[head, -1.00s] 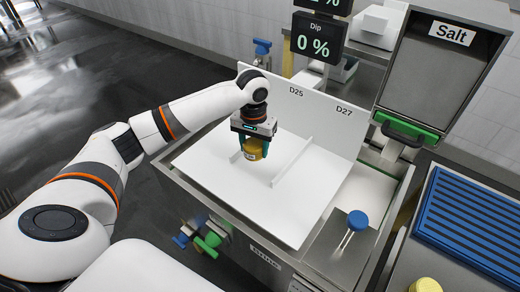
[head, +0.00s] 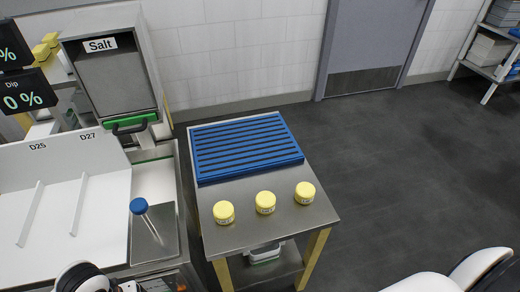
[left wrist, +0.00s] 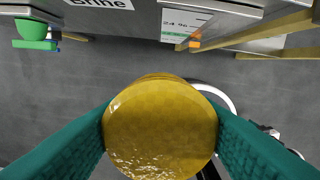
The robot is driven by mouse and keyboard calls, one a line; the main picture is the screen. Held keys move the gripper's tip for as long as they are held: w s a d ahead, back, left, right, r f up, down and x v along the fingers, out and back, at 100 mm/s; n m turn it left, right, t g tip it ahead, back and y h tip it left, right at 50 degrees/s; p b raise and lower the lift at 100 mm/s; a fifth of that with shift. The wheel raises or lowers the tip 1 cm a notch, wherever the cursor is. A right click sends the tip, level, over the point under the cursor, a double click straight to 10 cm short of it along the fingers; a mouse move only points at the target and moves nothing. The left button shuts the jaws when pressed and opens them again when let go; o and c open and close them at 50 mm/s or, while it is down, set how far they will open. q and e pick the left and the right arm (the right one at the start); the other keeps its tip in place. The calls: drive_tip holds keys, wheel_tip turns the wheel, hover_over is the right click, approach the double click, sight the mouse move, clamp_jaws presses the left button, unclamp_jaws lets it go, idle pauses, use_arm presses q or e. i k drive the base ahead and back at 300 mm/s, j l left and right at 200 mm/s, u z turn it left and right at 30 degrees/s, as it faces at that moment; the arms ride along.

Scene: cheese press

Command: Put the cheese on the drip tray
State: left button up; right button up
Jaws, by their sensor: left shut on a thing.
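The drip tray (head: 247,151) is a blue slatted tray at the back of a steel table in the head view. Its top is bare. In the left wrist view my left gripper (left wrist: 160,128) is shut on a dark yellow, glossy round cheese (left wrist: 160,125), held between its two green fingers. The held cheese hangs over the dark floor in front of the brine tank, clear of any surface. In the head view only a part of my left arm shows at the bottom left; the gripper and its cheese are outside that view. My right gripper is not in view.
Three paler yellow labelled cheeses (head: 265,202) stand in a row on the steel table (head: 245,232) before the tray. Left of it are a blue-topped tool (head: 138,206), the white divided board (head: 95,225) and the Salt box (head: 112,75). Floor right of the table is free.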

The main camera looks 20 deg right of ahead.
sight(245, 147)
drive_tip(key=l+u, duration=0.1)
drive_tip(key=l, duration=0.6)
drive_tip(key=k+l, duration=0.1)
drive_tip(key=l, duration=0.55)
drive_tip(key=l+u, duration=0.15)
drive_tip(key=l, duration=0.55)
drive_tip(key=k+l+u, duration=0.1)
drive_tip(key=l, duration=0.6)
drive_tip(key=i+l, duration=0.35)
drive_tip(key=i+l+u, duration=0.1)
drive_tip(key=i+l, duration=0.2)
drive_tip(key=l, duration=0.25)
drive_tip(key=i+j, duration=0.15)
drive_tip(key=i, duration=0.05)
